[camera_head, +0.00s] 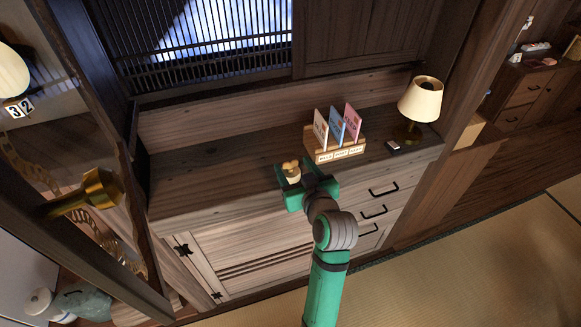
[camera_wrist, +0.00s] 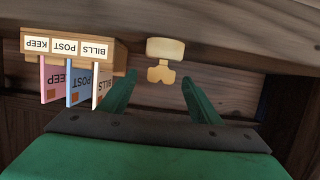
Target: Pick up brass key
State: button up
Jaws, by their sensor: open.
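My gripper (camera_head: 295,172) is open at the front of the wooden cabinet top, with its two green fingers apart. A small pale-yellow object (camera_head: 291,168) shows between or just beyond the fingertips. In the wrist view this object (camera_wrist: 165,49) has a blocky part and a two-lobed part, and lies ahead of the open fingers (camera_wrist: 159,80), apart from both. It may be the brass key or its holder; I cannot tell which. No other key shape is clear in either view.
A wooden letter rack (camera_head: 340,155) with several cards stands right of my gripper, close to one finger in the wrist view (camera_wrist: 112,52). A lamp (camera_head: 420,100) and a small dark box (camera_head: 393,146) are farther right. The cabinet top (camera_head: 210,175) is clear to the left.

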aim_at(291, 164)
jog(key=shift+x, duration=1.5)
jog(key=c, duration=1.1)
jog(key=shift+r, duration=0.15)
